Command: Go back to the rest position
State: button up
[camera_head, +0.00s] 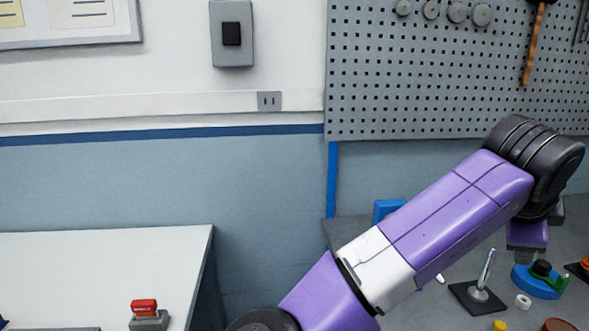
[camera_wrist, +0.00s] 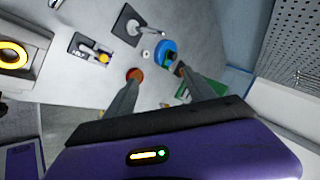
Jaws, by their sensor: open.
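My arm reaches across the right side of the head view, from the bottom centre up to a black joint, then down over the grey workbench (camera_head: 430,304). My gripper shows in the wrist view (camera_wrist: 158,73), its two fingers apart with nothing held between them. In the head view its fingers cannot be made out. Below and around it on the bench are a blue round base (camera_head: 538,283) with a black knob, a black square plate (camera_head: 466,296) with an upright metal rod, and a small white ring (camera_head: 523,301). The blue base also shows in the wrist view (camera_wrist: 166,50), near the fingertips.
A red round part (camera_wrist: 134,74), a green piece (camera_wrist: 203,90) and a grey holder with a yellow ring (camera_wrist: 14,55) lie around the gripper. A pegboard (camera_head: 430,80) stands behind the bench. A white table (camera_head: 100,265) with a red-topped switch (camera_head: 145,308) is at left.

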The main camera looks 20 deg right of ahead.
jog(key=w+r+n+t+h, duration=0.25)
jog(key=r+n+h, duration=0.2)
jog(key=r, duration=0.25)
jog(key=w+r+n+t+h, duration=0.2)
jog(key=r+n+t+h, duration=0.15)
jog(key=r+h, duration=0.25)
jog(key=w+a+f+n+t+y, duration=0.2)
jog(key=a+f+n+t+y, duration=0.15)
jog(key=a+n+t, duration=0.45)
jog(key=w+a+f+n+t+y, duration=0.25)
jog(key=a+n+t+y, duration=0.3)
jog(key=a+n, duration=0.35)
jog(key=s+a+f+n+y, duration=0.4)
jog(key=a+f+y, duration=0.1)
jog(key=f, duration=0.2)
jog(key=s+a+f+n+y, duration=0.35)
jog(key=a+f+y, duration=0.2)
jog(key=f, duration=0.25)
jog(key=s+a+f+m+g, duration=0.1)
jog(key=s+a+f+g, duration=0.2)
jog(key=s+f, duration=0.5)
jog(key=s+a+f+m+g, duration=0.2)
jog(key=s+f, duration=0.7)
jog(key=s, duration=0.6)
jog(key=shift+s+a+g, duration=0.25)
jog(key=shift+a+g, duration=0.3)
jog(key=shift+g, duration=0.3)
